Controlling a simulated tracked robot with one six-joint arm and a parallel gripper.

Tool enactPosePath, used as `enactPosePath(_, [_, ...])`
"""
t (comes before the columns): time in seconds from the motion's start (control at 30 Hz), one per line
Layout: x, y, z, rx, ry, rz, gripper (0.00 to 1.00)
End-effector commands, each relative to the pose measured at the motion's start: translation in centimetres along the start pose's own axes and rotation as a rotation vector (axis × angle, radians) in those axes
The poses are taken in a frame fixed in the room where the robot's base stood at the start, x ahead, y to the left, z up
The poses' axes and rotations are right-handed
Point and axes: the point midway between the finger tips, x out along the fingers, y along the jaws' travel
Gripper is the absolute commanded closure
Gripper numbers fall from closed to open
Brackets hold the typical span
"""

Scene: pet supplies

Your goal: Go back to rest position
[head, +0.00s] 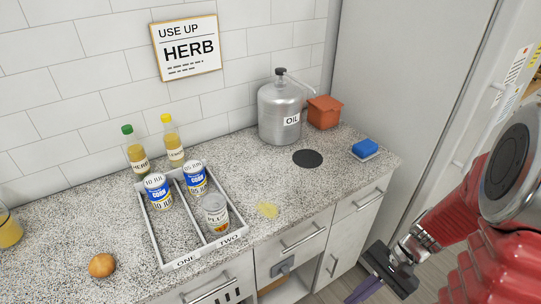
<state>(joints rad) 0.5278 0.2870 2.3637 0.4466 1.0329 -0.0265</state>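My gripper (372,290) is at the bottom right in the head view, at the end of my red arm. It hangs in front of the counter's cabinets, to the right of the drawers and apart from the counter top. Its dark body and purple-grey finger part are seen from an angle near the lower picture edge. The gap between the fingertips does not show clearly, and I see no object in it.
The speckled counter (330,176) holds a white two-part tray (160,240) with several cans, two bottles, an oil canister (279,113), an orange box (324,112), a blue sponge (365,148) and an onion (102,265). A tall grey panel (400,80) stands right.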

Motion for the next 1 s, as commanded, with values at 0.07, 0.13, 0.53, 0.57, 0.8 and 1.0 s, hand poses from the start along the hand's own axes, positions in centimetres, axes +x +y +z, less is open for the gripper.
enactPosePath(0.07, [-0.9, -0.1, 0.4, -0.051, 0.047, 0.034, 1.0])
enactPosePath(0.13, [-1.7, -0.2, 0.7, -0.093, 0.088, 0.064, 1.0])
enactPosePath(0.53, [-6.3, -1.2, 2.6, -0.329, 0.322, 0.207, 1.0])
enactPosePath(0.57, [-6.7, -1.4, 2.7, -0.346, 0.339, 0.215, 1.0])
enactPosePath(0.8, [-9.4, -2.5, 4.4, -0.481, 0.478, 0.275, 1.0])
enactPosePath(1.0, [-11.6, -3.6, 6.2, -0.589, 0.591, 0.308, 1.0])
